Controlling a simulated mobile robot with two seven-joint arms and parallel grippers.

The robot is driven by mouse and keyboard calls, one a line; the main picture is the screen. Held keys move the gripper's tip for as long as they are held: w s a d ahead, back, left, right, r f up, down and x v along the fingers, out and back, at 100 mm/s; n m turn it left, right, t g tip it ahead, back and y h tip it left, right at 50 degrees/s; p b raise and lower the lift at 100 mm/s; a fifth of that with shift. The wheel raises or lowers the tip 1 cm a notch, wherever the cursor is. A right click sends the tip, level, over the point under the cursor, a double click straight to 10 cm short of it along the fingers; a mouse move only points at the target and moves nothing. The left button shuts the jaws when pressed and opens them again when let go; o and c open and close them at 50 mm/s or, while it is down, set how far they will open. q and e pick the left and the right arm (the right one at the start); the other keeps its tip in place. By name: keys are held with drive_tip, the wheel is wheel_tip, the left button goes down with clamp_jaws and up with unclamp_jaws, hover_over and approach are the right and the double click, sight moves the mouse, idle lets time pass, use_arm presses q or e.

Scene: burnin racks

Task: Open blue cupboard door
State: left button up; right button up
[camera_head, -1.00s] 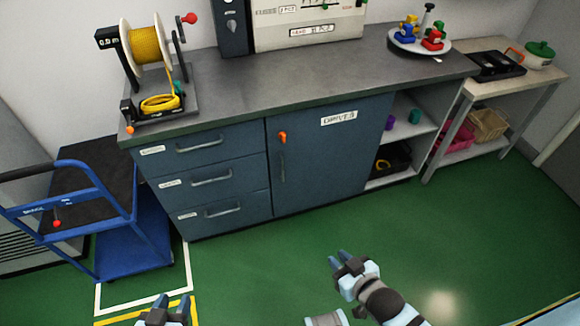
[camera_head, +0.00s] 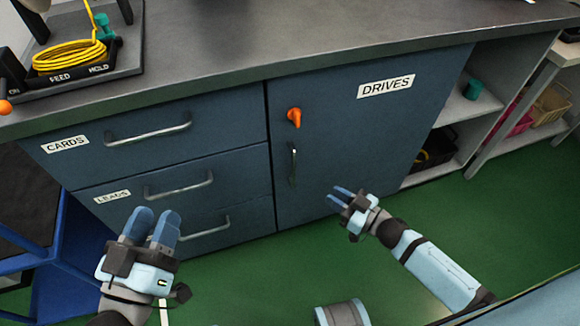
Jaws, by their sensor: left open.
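The blue cupboard door (camera_head: 375,140), labelled DRIVES, is shut under the grey worktop. An orange latch knob (camera_head: 294,117) sits near its upper left corner. A grey vertical handle (camera_head: 292,165) is below the knob. My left gripper (camera_head: 152,226) is in front of the drawers, left of the door, its two blue fingers slightly apart, holding nothing visible. My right gripper (camera_head: 343,196) is in front of the lower part of the door, right of and below the handle. Its fingers show a gap and nothing between them.
Drawers labelled CARDS (camera_head: 150,130) and LEADS (camera_head: 150,185) are shut left of the door. Open shelves (camera_head: 470,105) stand right of it. A blue trolley (camera_head: 60,250) is at the left. Green floor (camera_head: 520,215) is clear at the right.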

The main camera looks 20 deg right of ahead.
drive_tip(key=b, duration=0.3)
hover_over(294, 185)
drive_tip(key=shift+w+f, duration=0.1)
drive_tip(key=shift+w, duration=0.2)
use_arm(q)
drive_tip(key=f+g, duration=0.1)
drive_tip(key=f, duration=0.1)
drive_tip(key=f+g, duration=0.1)
drive_tip(key=f, duration=0.2)
drive_tip(key=shift+w+d+m, duration=0.1)
drive_tip(key=shift+d+m, duration=0.1)
drive_tip(key=shift+m, duration=0.1)
drive_tip(key=shift+r, duration=0.1)
use_arm(e)
clamp_jaws()
